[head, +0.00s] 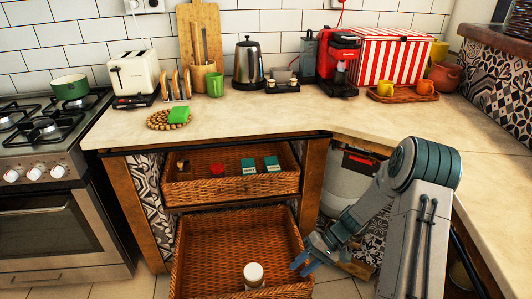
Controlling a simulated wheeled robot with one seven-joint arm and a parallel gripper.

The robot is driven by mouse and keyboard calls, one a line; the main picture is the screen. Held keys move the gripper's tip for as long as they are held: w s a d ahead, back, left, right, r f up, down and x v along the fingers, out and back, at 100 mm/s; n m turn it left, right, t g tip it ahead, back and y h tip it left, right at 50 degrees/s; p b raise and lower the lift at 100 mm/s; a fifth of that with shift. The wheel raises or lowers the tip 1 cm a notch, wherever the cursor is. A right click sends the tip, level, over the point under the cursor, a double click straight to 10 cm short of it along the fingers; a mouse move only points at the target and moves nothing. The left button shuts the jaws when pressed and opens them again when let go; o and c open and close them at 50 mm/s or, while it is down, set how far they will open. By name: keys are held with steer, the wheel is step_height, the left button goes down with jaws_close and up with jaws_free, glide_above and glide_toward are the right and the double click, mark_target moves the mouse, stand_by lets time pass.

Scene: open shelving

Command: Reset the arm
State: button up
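My gripper (302,265) hangs low at the right edge of the lower wicker basket (222,238). Its two bluish fingers look spread apart with nothing between them. My grey arm comes in from the lower right and bends down toward the basket. A white jar or bottle (254,275) stands in the lower basket, left of the gripper and apart from it.
The upper wicker basket (230,189) holds several small boxes and a red item. The counter (235,117) above carries a toaster (135,75), a kettle (248,63), a red coffee machine (341,60) and a striped box (392,60). A stove (45,135) stands left.

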steer(key=s+d+r+t+h+p, duration=0.1)
steer(key=s+r+p, duration=0.4)
steer(key=r, duration=0.9)
steer(key=s+d+r+t+h+p, duration=0.1)
steer(key=s+r+t+h+p, duration=0.2)
steer(key=r, duration=1.2)
steer(key=s+d+r+m+t+h+p, duration=0.1)
steer(key=s+r+h+p, duration=0.4)
steer(key=r, duration=0.9)
steer(key=s+d+t+p, duration=0.1)
steer(key=s+p, duration=0.2)
steer(key=shift+s+r, duration=0.25)
steer(key=shift+s, duration=0.1)
